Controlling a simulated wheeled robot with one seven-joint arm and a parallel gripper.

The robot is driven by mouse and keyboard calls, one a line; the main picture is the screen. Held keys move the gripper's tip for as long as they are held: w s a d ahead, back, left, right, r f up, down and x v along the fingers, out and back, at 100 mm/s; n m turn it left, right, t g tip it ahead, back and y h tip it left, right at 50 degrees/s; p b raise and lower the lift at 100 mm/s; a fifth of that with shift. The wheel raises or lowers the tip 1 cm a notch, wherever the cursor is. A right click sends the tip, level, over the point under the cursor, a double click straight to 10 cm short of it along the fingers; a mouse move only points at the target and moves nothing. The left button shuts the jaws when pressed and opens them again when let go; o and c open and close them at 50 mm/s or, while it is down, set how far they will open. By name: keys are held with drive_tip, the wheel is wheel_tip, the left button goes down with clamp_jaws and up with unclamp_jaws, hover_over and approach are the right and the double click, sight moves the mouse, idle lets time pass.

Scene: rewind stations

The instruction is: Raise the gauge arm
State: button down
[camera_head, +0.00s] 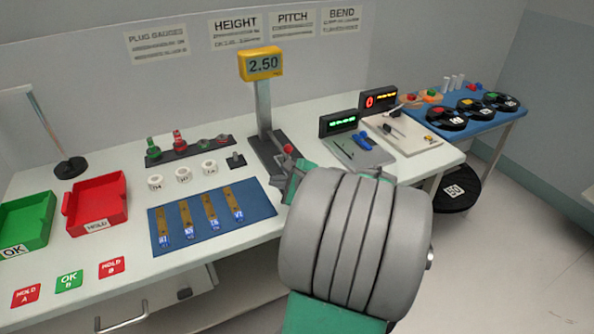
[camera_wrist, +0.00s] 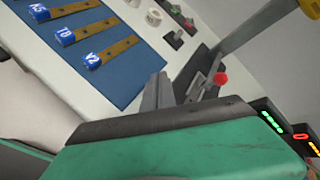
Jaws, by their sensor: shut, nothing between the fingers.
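The height gauge (camera_head: 264,105) stands on a dark base on the white bench, with a yellow display reading 2.50 on its upright column. A lever with a red knob (camera_head: 288,149) sits low on it; the knob also shows in the wrist view (camera_wrist: 220,78). My gripper (camera_head: 278,183) is shut and empty, just in front of the gauge base and below the red knob. In the wrist view its grey fingers (camera_wrist: 158,92) lie left of the knob, apparently apart from it. My arm hides part of the bench beside the gauge.
A blue mat (camera_head: 160,236) with several tagged strips lies left of my gripper. White rings (camera_head: 184,174) and a plug gauge rack (camera_head: 185,149) stand behind it. A grey gauge with a green readout (camera_head: 338,123) stands to the right. Red (camera_head: 97,224) and green trays (camera_head: 47,222) are at left.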

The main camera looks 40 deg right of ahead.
sight(285, 152)
drive_tip(key=s+d+r+m+t+h, duration=0.1)
drive_tip(key=s+d+m, duration=0.3)
drive_tip(key=d+m, duration=0.4)
drive_tip(key=shift+s+d+r+t+h+b, duration=0.25)
drive_tip(key=shift+d+t+h+b, duration=0.1)
drive_tip(key=shift+d+t+h, duration=0.5)
drive_tip(key=x, duration=1)
drive_tip(key=shift+b, duration=0.35)
